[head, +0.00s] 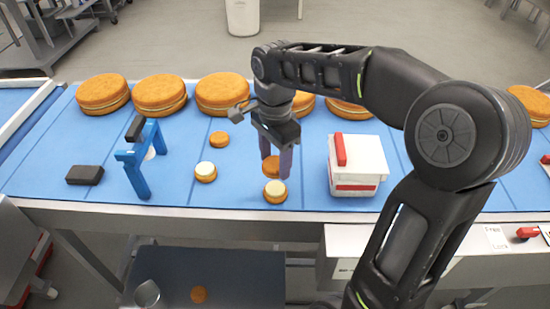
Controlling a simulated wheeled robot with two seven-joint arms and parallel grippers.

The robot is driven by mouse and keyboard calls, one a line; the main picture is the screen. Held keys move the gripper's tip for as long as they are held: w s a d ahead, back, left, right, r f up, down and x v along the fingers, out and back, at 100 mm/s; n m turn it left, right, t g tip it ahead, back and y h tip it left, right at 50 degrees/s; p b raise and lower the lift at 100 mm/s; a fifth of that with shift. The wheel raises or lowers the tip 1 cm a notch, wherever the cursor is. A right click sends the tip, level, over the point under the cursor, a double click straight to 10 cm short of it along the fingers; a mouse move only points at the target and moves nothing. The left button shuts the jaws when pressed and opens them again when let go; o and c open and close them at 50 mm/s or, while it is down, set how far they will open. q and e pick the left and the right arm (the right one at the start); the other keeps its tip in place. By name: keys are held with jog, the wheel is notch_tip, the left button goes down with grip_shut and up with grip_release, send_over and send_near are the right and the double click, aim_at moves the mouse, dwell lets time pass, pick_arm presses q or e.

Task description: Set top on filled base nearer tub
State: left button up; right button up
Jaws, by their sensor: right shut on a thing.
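My right gripper (275,168) points down and is shut on a small brown round top (271,167). The gripper and top are just behind and above a base with cream filling (275,192) on the blue belt; I cannot tell the exact gap. A second cream-filled base (205,171) lies to the left. Another plain brown round (219,139) lies behind it. The white tub (355,188), with a red band and a red piece on top, stands right of the gripper, nearer the first base. My left gripper is not in view.
Several large filled rounds (160,93) line the back of the blue belt (100,140). A blue stand (138,175) and a dark block (85,175) are at left. Below the belt, a dark surface (240,275) holds a brown round (198,295) and a metal cup (146,293).

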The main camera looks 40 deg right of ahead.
jog(key=b, duration=0.4)
send_over(275, 189)
jog(key=shift+f, duration=2.65)
jog(key=shift+f+b, duration=0.5)
jog(key=shift+f, duration=0.3)
jog(key=o, duration=1.4)
jog(key=shift+r, duration=0.1)
jog(key=shift+r+p, duration=2.8)
jog(key=shift+r, duration=0.7)
